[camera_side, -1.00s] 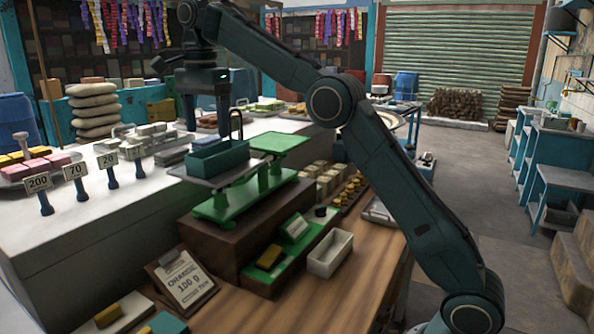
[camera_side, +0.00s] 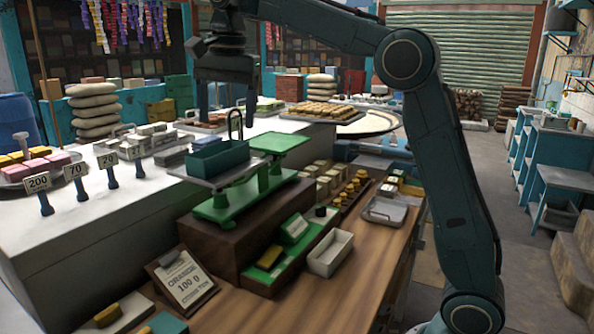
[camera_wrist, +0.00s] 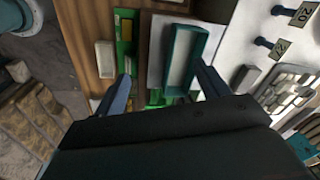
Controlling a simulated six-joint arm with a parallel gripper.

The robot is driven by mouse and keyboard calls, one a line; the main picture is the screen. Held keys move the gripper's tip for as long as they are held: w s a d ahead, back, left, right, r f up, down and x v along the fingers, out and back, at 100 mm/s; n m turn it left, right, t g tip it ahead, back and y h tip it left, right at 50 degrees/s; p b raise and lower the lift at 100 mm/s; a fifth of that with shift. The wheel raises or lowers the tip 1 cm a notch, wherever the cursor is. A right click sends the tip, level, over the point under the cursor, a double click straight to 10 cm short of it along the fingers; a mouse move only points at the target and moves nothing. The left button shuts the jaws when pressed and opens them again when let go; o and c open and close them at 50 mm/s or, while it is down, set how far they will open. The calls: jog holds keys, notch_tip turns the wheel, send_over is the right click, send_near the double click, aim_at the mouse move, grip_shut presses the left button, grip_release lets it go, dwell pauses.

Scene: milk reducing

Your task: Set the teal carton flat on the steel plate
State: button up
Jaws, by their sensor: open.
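The scale's green pan (camera_side: 280,142) stands to the right of the carton. Number signs (camera_side: 76,172) stand on the white counter at left. A white tray (camera_side: 330,254) and a clipboard sign (camera_side: 183,283) are in front. Small blocks and weights crowd the right.

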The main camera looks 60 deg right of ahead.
jog(key=s+f+n+t, duration=0.35)
jog(key=s+n, duration=0.45)
jog(key=s, duration=0.8)
jog(key=s+f+n, duration=0.5)
jog(key=s+f, duration=0.7)
jog(key=shift+s+a+f+n+t, duration=0.15)
jog(key=shift+s+f+n+t, duration=0.1)
jog(key=shift+n+t, duration=0.2)
